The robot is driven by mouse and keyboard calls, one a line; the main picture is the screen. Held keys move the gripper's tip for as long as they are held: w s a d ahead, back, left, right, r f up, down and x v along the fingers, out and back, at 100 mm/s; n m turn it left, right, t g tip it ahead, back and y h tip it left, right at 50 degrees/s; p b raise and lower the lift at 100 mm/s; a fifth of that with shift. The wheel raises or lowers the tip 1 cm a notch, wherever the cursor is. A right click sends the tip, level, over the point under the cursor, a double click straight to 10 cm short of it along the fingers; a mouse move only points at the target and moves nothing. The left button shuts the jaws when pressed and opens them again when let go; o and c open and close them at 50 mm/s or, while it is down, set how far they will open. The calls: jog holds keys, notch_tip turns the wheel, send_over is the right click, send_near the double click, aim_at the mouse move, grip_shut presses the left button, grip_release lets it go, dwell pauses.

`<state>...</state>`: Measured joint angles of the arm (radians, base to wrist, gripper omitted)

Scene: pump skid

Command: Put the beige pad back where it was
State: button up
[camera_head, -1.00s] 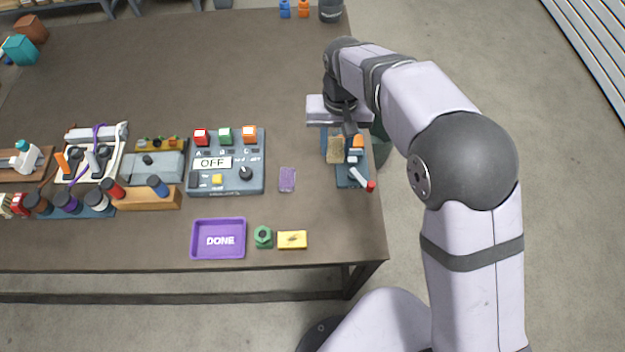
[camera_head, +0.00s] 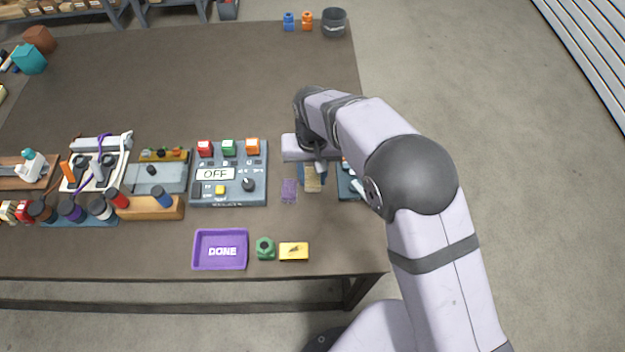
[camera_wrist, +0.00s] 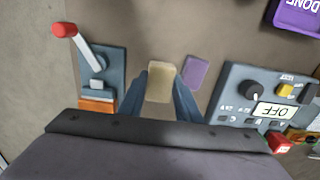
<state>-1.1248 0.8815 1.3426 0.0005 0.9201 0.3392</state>
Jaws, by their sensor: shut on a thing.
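The beige pad (camera_head: 313,184) is held between the fingers of my gripper (camera_head: 314,170). The pad (camera_wrist: 160,78) and the two blue-grey fingers of my gripper (camera_wrist: 160,88) also show in the wrist view. A flat purple pad (camera_head: 289,191) lies on the table just left of the held pad; in the wrist view this purple pad (camera_wrist: 195,71) is to its right, a small gap away. The blue-grey lever fixture (camera_head: 346,187) is right of the gripper, partly hidden by my arm. Its red-tipped lever (camera_wrist: 88,52) shows in the wrist view. I cannot tell the pad's exact height above the table.
The control panel reading OFF (camera_head: 228,188) stands left of the purple pad. A purple DONE tray (camera_head: 221,265), a green nut (camera_head: 265,248) and a yellow block (camera_head: 293,251) are near the front edge. Bare table lies between these and the held pad.

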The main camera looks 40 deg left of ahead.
aim_at(312, 184)
jog(key=shift+f+p, duration=0.6)
jog(key=shift+f, duration=1.35)
jog(key=shift+f, duration=0.1)
jog(key=o, duration=0.7)
